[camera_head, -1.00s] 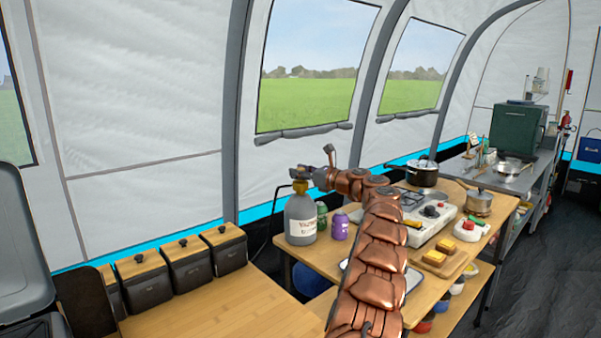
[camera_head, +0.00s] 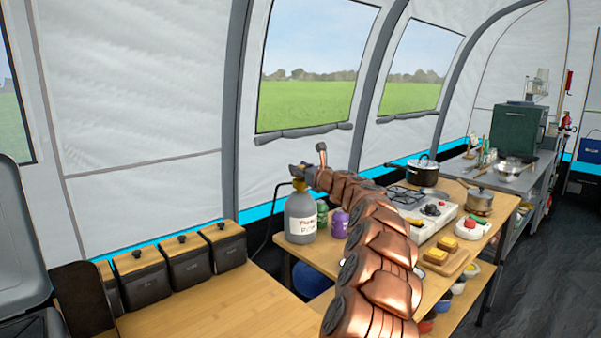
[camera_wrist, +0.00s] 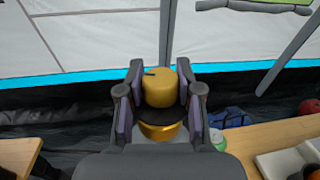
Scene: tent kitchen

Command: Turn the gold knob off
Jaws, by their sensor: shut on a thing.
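The gold knob (camera_wrist: 159,87) sits on top of the grey gas bottle (camera_head: 300,215), above a black collar and a gold neck (camera_wrist: 160,131). A dark mark shows on the knob's upper left. My gripper (camera_wrist: 160,92) has one finger on each side of the knob and is shut on it. In the head view my gripper (camera_head: 301,174) is at the top of the bottle and hides the knob. The bottle stands upright at the left end of the wooden table, its label facing the head camera.
Green and purple canisters (camera_head: 340,224) stand just right of the bottle. A camping stove (camera_head: 425,212), a black pot (camera_head: 423,171) and a bread board (camera_head: 440,262) are further right. Black boxes with wooden lids (camera_head: 187,260) line the left counter, whose front is clear.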

